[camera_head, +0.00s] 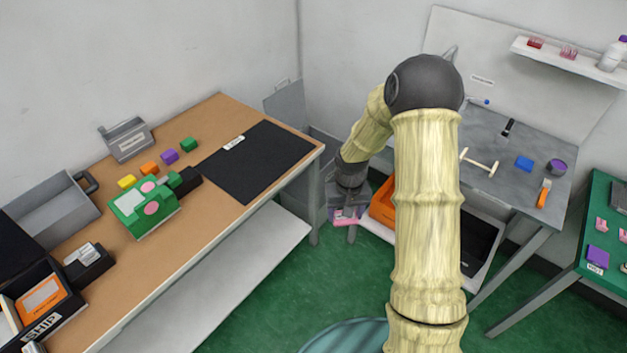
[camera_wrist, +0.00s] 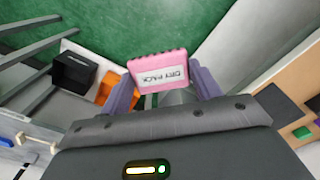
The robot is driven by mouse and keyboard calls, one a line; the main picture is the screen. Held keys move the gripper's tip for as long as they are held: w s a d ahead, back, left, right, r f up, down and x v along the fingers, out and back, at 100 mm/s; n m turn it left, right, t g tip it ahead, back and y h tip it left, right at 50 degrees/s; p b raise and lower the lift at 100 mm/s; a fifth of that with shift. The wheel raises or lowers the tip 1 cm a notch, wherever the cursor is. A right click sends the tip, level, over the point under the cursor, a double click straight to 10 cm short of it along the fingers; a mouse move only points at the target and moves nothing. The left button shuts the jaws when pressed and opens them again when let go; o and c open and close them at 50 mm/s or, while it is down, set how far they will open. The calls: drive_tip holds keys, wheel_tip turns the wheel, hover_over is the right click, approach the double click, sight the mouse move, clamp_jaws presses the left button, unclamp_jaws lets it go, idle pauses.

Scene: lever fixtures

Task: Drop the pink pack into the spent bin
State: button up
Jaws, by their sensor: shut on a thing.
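The pink pack (camera_wrist: 158,68), with a white printed label, is held between the two purple fingers of my gripper (camera_wrist: 163,88). In the head view my gripper (camera_head: 346,205) is low beside the right end of the brown workbench, with the pink pack (camera_head: 346,216) at its tip. An orange bin (camera_head: 383,204) is just right of it, partly hidden by my arm. It also shows in the wrist view (camera_wrist: 104,94), next to a black bin (camera_wrist: 75,72) with a label too small to read. I cannot tell which bin is the spent one.
The brown workbench (camera_head: 215,113) at left carries a black mat (camera_head: 257,160), a green device (camera_head: 143,208), coloured blocks and grey trays. A grey table (camera_head: 510,180) stands at right, and a green table (camera_head: 597,265) beyond it. Green floor is open in front.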

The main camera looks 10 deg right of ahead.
drive_tip(key=shift+s+r+p, duration=0.1)
drive_tip(key=shift+r+p, duration=0.1)
drive_tip(key=shift+p, duration=0.55)
drive_tip(key=shift+s+p, duration=0.15)
drive_tip(key=shift+p, duration=0.7)
drive_tip(key=p, duration=0.3)
drive_tip(key=shift+s, duration=0.35)
drive_tip(key=s+p, duration=0.1)
drive_tip(key=p, duration=0.2)
drive_tip(key=shift+f, duration=0.55)
drive_tip(key=shift+w+d, duration=0.1)
